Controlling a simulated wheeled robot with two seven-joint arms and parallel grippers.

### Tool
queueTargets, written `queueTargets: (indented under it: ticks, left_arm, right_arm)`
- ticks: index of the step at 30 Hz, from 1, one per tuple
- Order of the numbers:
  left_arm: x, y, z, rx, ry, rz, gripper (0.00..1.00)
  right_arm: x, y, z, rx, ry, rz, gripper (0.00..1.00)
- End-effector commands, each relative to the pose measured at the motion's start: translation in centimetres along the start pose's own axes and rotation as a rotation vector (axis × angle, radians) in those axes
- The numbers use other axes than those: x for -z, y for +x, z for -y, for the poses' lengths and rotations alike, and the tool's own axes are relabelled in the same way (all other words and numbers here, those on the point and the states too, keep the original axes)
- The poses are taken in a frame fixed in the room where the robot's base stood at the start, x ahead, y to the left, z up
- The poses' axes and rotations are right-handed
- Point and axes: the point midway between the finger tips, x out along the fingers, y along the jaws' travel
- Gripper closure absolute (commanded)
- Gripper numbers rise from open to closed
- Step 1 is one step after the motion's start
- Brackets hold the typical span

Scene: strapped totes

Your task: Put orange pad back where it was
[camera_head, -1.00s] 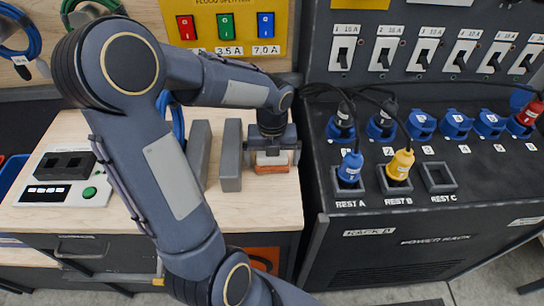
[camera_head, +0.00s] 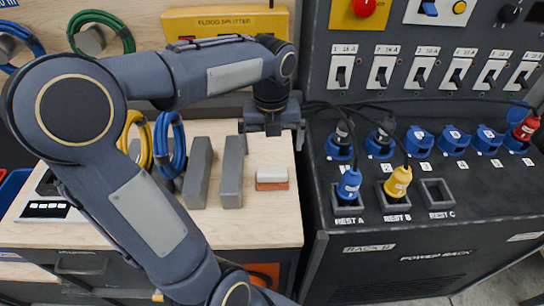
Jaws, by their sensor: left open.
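The orange pad (camera_head: 272,185) lies on the light wooden bench top, to the right of two grey upright blocks. A white block covers its upper side, and orange shows along its front and lower edge. My left gripper (camera_head: 272,130) is open and empty. It hangs above and behind the pad, clear of it, near the right edge of the bench. My right gripper is not in view.
Two grey blocks (camera_head: 231,172) stand left of the pad. A black power rack (camera_head: 400,250) with blue and yellow plugs stands close on the right. Bare bench top (camera_head: 250,225) lies in front of the pad.

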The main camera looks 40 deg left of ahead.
Motion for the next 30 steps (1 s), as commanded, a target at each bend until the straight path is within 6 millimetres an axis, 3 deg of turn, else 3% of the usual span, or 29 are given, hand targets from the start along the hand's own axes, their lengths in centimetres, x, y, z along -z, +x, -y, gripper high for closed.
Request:
queueTargets:
  ticks: [4, 8, 18, 24, 30]
  left_arm:
    - [2.5, -0.6, -0.5, 0.074, -0.314, 0.012, 0.0]
    - [5.8, -0.7, -1.1, 0.186, -0.781, -0.023, 0.0]
    - [13.9, 1.1, -1.8, 0.4, -1.99, -0.401, 0.0]
    - [16.1, 2.0, -1.6, 0.4, -2.365, -0.619, 0.0]
    - [16.4, 2.2, -1.6, 0.39, -2.445, -0.67, 0.0]
  right_arm:
    - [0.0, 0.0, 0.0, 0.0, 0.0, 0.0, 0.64]
    - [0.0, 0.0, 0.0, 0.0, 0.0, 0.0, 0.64]
    - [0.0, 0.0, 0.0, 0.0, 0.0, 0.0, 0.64]
    - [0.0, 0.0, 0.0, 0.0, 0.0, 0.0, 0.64]
    - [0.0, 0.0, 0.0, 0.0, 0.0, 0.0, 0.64]
